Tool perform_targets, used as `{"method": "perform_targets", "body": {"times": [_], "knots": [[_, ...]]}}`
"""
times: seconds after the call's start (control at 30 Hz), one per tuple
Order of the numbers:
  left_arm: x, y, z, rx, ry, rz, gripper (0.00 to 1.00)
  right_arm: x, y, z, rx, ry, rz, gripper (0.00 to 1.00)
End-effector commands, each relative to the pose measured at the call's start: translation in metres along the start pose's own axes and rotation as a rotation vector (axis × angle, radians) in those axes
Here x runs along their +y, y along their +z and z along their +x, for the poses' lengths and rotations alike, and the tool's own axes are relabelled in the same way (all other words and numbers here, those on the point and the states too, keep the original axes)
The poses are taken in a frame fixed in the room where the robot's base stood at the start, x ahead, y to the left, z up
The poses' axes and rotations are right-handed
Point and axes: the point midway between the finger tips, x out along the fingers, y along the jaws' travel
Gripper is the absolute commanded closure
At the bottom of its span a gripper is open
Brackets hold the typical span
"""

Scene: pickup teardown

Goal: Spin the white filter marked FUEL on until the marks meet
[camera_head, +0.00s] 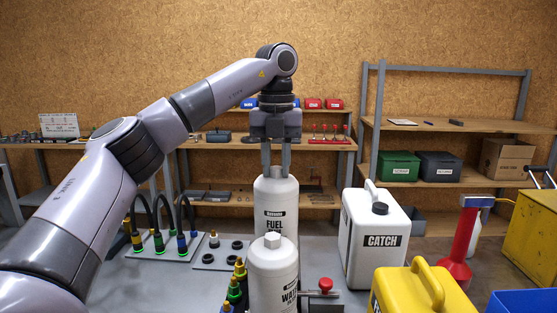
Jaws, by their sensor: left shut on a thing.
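The white filter marked FUEL (275,208) stands upright on the grey bench, behind a second white canister. My left gripper (276,172) comes down from above and is shut on the top of the FUEL filter. The second white canister, with a label starting WAT (272,275), stands upright in front and hides the lower part of the FUEL filter. The alignment marks and the filter's seat cannot be seen. My right gripper is not in view.
A white CATCH jug (374,240) stands close on the right, with a yellow jug (422,289) in front of it. A red-handled valve (325,285) sits beside the front canister. Hoses with coloured fittings (158,243) stand to the left.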

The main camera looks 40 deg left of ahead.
Motion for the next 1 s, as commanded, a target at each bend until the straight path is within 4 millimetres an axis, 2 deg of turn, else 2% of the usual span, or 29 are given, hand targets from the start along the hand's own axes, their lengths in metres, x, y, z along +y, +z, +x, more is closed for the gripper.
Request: {"method": "perform_targets", "body": {"times": [0.5, 1.0], "knots": [[0.000, 0.000, 0.043, 0.001, -0.001, 0.000, 1.00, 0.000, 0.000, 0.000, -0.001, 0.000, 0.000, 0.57], [0.000, 0.000, 0.048, -0.002, -0.002, -0.002, 1.00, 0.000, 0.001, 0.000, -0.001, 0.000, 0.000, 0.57]]}}
